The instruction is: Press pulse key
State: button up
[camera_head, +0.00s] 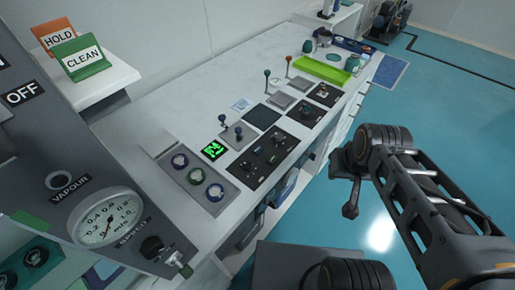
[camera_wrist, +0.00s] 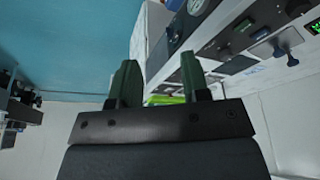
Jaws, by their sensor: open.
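No control carries a readable "pulse key" label, so I cannot tell which one it is. In the head view my arm is at the right, over the floor beyond the bench's front edge, clear of the controls.
A small green-lit display (camera_head: 213,150) sits by the knobs. A green tray (camera_head: 320,69) and bottles stand at the bench's far end. A console with a gauge (camera_head: 106,219) and HOLD (camera_head: 57,37) and CLEAN (camera_head: 82,57) signs is at left. The blue floor (camera_head: 440,110) is open.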

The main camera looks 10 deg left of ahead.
grip_shut()
dwell(1.3)
